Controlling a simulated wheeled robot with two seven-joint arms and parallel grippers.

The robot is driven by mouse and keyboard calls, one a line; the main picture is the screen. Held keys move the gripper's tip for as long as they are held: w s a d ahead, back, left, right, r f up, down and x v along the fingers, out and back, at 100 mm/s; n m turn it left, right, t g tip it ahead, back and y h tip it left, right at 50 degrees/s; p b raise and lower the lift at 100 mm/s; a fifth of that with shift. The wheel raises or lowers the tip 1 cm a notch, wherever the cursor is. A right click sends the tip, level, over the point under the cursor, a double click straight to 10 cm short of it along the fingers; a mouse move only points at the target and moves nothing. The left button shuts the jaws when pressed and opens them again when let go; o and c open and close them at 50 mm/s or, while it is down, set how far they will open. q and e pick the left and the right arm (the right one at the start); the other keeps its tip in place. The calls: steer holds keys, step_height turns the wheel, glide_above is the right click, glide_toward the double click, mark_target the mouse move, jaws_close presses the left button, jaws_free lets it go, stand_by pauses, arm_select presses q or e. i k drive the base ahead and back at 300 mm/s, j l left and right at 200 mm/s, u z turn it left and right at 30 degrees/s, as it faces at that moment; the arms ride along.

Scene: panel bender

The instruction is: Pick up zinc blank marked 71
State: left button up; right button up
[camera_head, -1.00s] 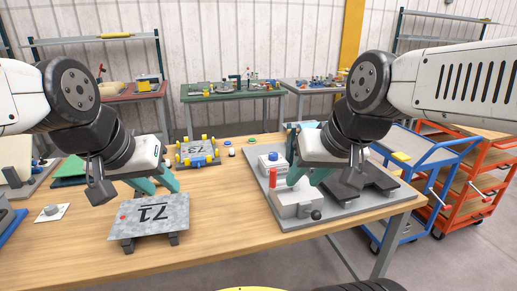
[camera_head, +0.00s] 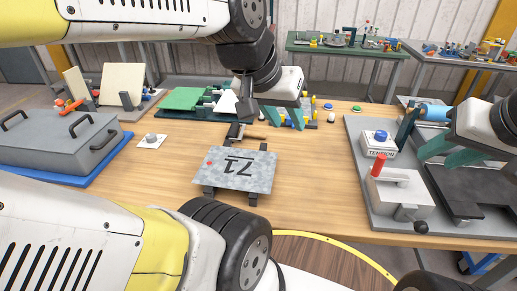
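The zinc blank marked 71 (camera_head: 236,168) is a grey mottled plate with a red dot. It rests on dark supports near the middle of the wooden table, its number upside down in the head view. My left gripper (camera_head: 287,117) has teal fingers that look apart and empty. It hangs above and beyond the blank's far right corner, not touching it. My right gripper (camera_head: 424,137) is over the machine at the right; its teal fingers look apart with nothing between them, though its wrist is partly cut off by the frame edge.
A grey lidded box (camera_head: 52,142) on a blue base stands at the left. A small knob plate (camera_head: 151,141) and a green pad (camera_head: 187,99) lie beyond the blank. The grey machine plate (camera_head: 366,205) with a TENSION box (camera_head: 380,146) and red handle stands right. Bare table lies between.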

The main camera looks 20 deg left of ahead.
mark_target(250, 170)
steer(key=u, duration=1.25)
steer(key=k+l+u, duration=0.15)
steer(key=k+u, duration=0.25)
steer(key=k+l+u, duration=0.1)
steer(key=u, duration=0.25)
steer(key=k+u, duration=0.4)
steer(key=k+j+u, duration=0.2)
steer(key=u, duration=0.15)
steer(key=k, duration=0.1)
